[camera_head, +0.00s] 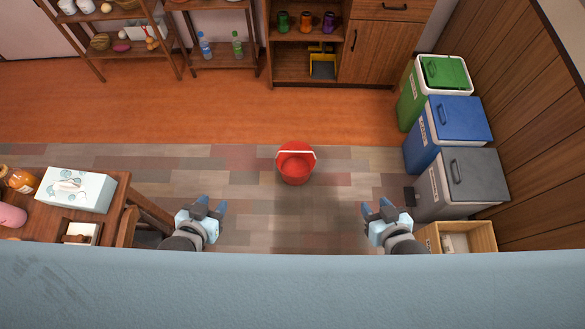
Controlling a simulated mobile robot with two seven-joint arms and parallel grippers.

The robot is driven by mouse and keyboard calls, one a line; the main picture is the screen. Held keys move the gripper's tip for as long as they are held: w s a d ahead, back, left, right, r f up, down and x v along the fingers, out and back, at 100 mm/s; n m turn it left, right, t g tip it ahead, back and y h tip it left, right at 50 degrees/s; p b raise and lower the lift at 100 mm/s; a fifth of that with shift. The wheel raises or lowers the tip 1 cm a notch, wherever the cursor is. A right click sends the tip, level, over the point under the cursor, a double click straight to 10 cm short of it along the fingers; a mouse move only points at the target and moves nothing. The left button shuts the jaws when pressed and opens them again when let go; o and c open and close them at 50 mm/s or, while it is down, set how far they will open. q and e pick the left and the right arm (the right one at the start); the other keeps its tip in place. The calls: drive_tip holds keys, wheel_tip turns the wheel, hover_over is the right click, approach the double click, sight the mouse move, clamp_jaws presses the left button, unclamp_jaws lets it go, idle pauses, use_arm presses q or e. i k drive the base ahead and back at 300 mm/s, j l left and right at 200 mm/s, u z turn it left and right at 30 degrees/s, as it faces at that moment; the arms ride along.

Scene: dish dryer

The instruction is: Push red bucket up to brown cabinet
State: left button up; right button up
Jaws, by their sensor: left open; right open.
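The red bucket (295,168) stands upright on the patchwork floor, near the middle of the head view, with a pale handle across its top. The brown cabinet (378,52) stands at the back, with a stretch of orange wood floor between it and the bucket. My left gripper (209,206) is open and empty, nearer to me and left of the bucket. My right gripper (380,208) is open and empty, nearer to me and right of the bucket. Neither gripper touches the bucket.
Green (437,85), blue (448,130) and grey (462,183) bins line the right wall, with a wooden box (458,238) nearer. A table with a tissue box (75,189) is at left. Shelves stand at the back left. The floor between bucket and cabinet is clear.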

sight(295, 160)
drive_tip(key=i+l, duration=0.95)
drive_tip(key=l+u, duration=0.1)
drive_tip(key=u, duration=1.55)
